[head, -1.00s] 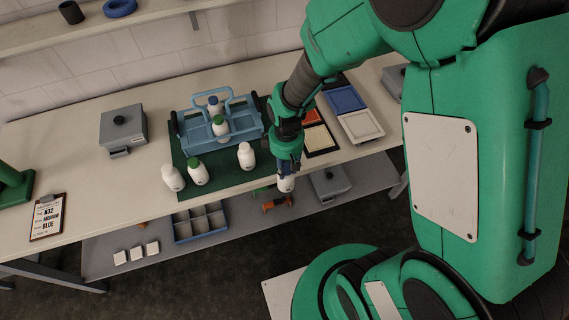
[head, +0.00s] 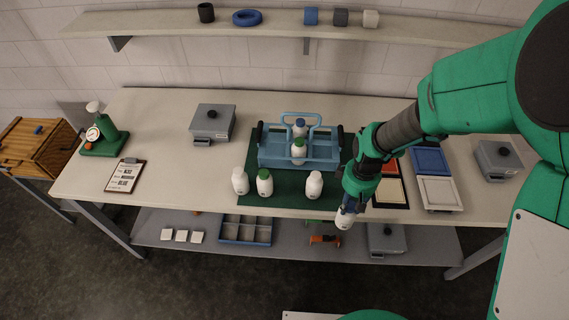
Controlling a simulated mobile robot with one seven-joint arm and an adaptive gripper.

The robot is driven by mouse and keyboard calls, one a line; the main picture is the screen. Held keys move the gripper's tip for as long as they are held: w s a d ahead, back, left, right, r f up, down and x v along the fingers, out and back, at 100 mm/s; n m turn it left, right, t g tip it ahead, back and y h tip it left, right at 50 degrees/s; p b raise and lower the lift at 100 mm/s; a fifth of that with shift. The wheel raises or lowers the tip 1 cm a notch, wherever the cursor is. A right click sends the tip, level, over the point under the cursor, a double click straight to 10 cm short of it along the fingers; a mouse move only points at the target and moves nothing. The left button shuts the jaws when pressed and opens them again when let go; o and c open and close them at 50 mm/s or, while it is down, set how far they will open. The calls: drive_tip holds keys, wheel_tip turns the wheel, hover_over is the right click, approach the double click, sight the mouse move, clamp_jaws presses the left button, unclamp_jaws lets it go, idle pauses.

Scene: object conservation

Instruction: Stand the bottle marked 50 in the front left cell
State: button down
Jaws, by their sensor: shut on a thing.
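My gripper (head: 348,206) is shut on a white bottle (head: 343,220). It holds the bottle off the front edge of the table, right of the mat. The bottle's mark is not legible and its cap is hidden by the fingers. The blue carrier (head: 270,161) stands on the dark green mat, up and left of my gripper. The carrier's front left part looks empty.
Trays (head: 437,194) lie right of the arm. A clipboard (head: 125,176) and grey box (head: 212,124) are left.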

drive_tip(key=w+d+r+m+b, duration=0.2)
drive_tip(key=w+r+m+b, duration=0.3)
drive_tip(key=w+r, duration=0.65)
drive_tip(key=w+d+r+m+b, duration=0.2)
drive_tip(key=w+r+b, duration=0.5)
drive_tip(key=w+r, duration=0.5)
drive_tip(key=w+a+f+n+p, duration=0.2)
drive_tip(key=a+f+n+p, duration=0.1)
drive_tip(key=a, duration=0.7)
drive_tip(key=w+a+f+n+p, duration=0.2)
drive_tip(key=a+f+p, duration=0.3)
drive_tip(key=a+f, duration=0.3)
drive_tip(key=w+a+f+n+p, duration=0.2)
drive_tip(key=a+f+n+p, duration=0.1)
drive_tip(key=a, duration=1)
wheel_tip(320, 180, down, 3)
drive_tip(key=shift+w+a+r+n+p, duration=0.15)
drive_tip(key=shift+w+n+p, duration=0.2)
drive_tip(key=shift+p, duration=0.2)
wheel_tip(320, 180, down, 6)
drive_tip(key=shift+f, duration=0.2)
